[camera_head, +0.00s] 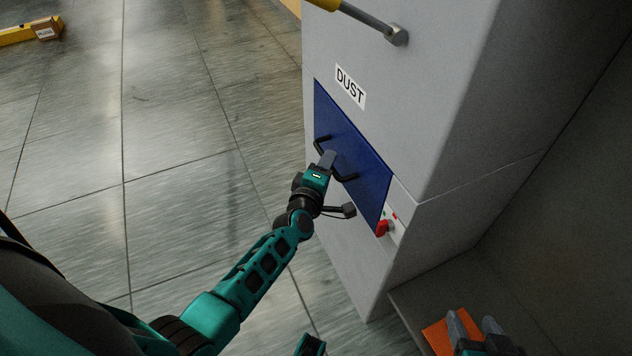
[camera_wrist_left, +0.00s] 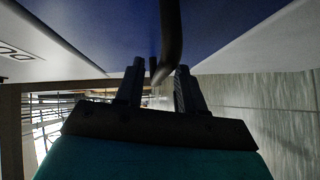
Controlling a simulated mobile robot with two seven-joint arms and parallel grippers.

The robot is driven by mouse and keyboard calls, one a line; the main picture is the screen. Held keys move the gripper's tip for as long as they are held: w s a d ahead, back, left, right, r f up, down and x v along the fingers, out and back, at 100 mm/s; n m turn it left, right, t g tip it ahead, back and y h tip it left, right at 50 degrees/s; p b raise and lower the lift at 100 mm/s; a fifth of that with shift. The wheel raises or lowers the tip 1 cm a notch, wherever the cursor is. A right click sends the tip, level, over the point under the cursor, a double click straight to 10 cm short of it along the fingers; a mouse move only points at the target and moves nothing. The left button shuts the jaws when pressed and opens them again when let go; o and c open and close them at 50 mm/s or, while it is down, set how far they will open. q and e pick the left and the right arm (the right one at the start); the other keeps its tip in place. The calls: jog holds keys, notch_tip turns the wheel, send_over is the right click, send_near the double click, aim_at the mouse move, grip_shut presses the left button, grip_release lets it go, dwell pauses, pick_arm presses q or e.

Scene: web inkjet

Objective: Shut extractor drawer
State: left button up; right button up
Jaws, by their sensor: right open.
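The blue drawer front (camera_head: 352,140) sits in a grey cabinet below a "DUST" label and looks about flush with it. It fills the top of the left wrist view (camera_wrist_left: 110,25). Its black bar handle (camera_head: 347,177) also shows in the left wrist view (camera_wrist_left: 171,40). My left gripper (camera_head: 328,158) is at the handle, covering its middle in the head view. In the left wrist view its fingers (camera_wrist_left: 160,75) stand apart, with the handle bar between them; contact is unclear. My right gripper (camera_head: 473,326) is open at the lower right, away from the drawer.
The grey cabinet (camera_head: 420,90) has a red knob (camera_head: 382,228) beside the drawer and a yellow-handled bar (camera_head: 370,20) above. An orange sheet (camera_head: 437,336) lies by my right gripper. A cardboard box (camera_head: 46,28) is far left. The tiled floor (camera_head: 150,130) left of the cabinet is clear.

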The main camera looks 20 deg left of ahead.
pick_arm(q)
jog(key=s+d+r+p, duration=0.1)
jog(key=s+p, duration=0.1)
jog(key=s, duration=0.8)
jog(key=shift+s+r, duration=0.25)
jog(key=shift+r, duration=0.05)
pick_arm(e)
jog(key=r, duration=0.2)
jog(key=shift+s+d+r, duration=0.1)
jog(key=shift+d+r, duration=0.15)
jog(key=shift+r, duration=0.05)
